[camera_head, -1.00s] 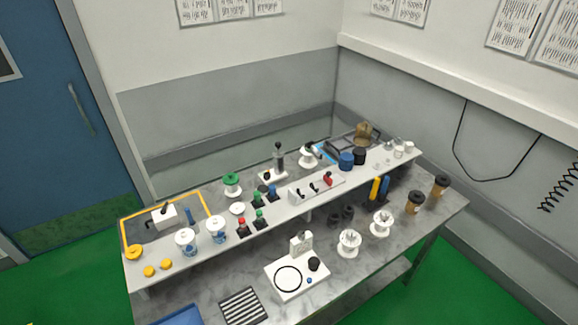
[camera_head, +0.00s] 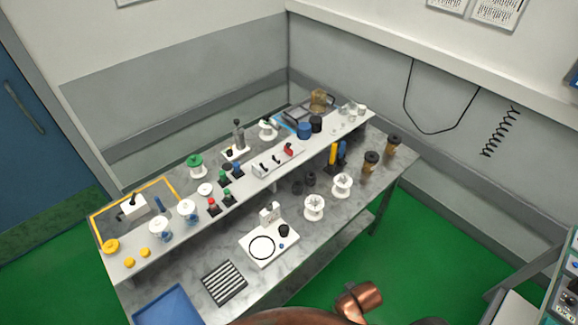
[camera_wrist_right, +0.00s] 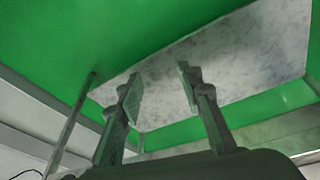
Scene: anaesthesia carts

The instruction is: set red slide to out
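A white panel box (camera_head: 263,172) on the upper shelf of the bench carries small dark levers and a red part (camera_head: 288,149) at its right end, likely the red slide. It is too small to tell its setting. Another small red knob on a black base (camera_head: 212,205) stands farther left. My right gripper (camera_wrist_right: 160,88) shows in the right wrist view, its two fingers well apart with nothing between them. Behind it are the grey marbled worktop and the green floor; no red part shows there. My left gripper is not in view.
On the lower worktop are a white block with a ring (camera_head: 262,247), a striped plate (camera_head: 224,283) and a blue tray (camera_head: 166,308). A cart (camera_head: 565,290) stands at right.

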